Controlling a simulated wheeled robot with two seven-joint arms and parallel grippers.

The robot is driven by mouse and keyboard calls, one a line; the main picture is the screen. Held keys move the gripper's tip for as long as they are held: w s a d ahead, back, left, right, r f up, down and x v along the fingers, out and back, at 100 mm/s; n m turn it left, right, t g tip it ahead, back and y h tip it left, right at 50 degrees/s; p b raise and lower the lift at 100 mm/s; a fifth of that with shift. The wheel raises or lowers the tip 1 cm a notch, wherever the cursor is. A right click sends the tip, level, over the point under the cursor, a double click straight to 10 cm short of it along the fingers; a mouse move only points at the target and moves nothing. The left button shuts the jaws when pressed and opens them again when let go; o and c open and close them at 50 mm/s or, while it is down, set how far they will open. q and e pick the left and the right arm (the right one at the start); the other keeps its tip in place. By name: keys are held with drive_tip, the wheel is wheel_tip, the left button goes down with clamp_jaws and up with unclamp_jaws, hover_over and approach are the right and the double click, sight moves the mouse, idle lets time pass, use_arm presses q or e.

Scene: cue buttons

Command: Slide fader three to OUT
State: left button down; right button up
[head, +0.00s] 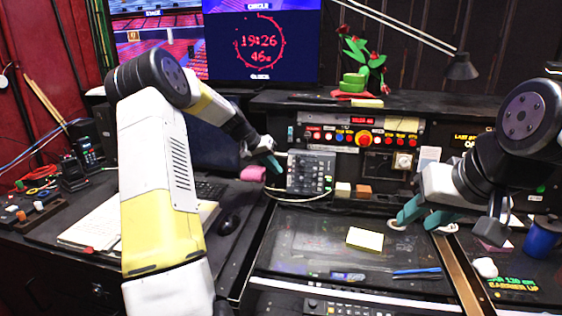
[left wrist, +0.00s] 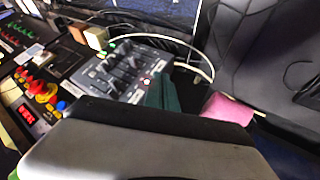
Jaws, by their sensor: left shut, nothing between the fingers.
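The fader box (head: 311,174) is a small dark panel with several sliders, standing at the back of the desk below the button row. It also shows in the left wrist view (left wrist: 117,72), with light slider caps and small green lights. Which cap belongs to fader three, and its position, I cannot tell. My left gripper (head: 276,167) is shut and empty, its teal fingertips at the left edge of the box. In the left wrist view the teal fingers (left wrist: 162,93) lie beside the box; contact is unclear. My right gripper (head: 414,216) has teal fingers spread apart above the desk at right, empty.
A row of coloured buttons (head: 362,137) runs above the box. A pink block (head: 253,173) lies left of it, and a white cable loops below. White and orange blocks (head: 363,191) stand to its right.

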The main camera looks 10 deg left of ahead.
sight(302, 178)
use_arm(q)
drive_tip(key=x, duration=0.4)
drive_tip(key=shift+s+d+r, duration=0.1)
drive_tip(key=shift+d, duration=0.85)
drive_tip(key=shift+d+r, duration=0.15)
drive_tip(key=shift+d, duration=0.8)
drive_tip(key=shift+d, duration=1.35)
drive_tip(key=shift+a, duration=0.1)
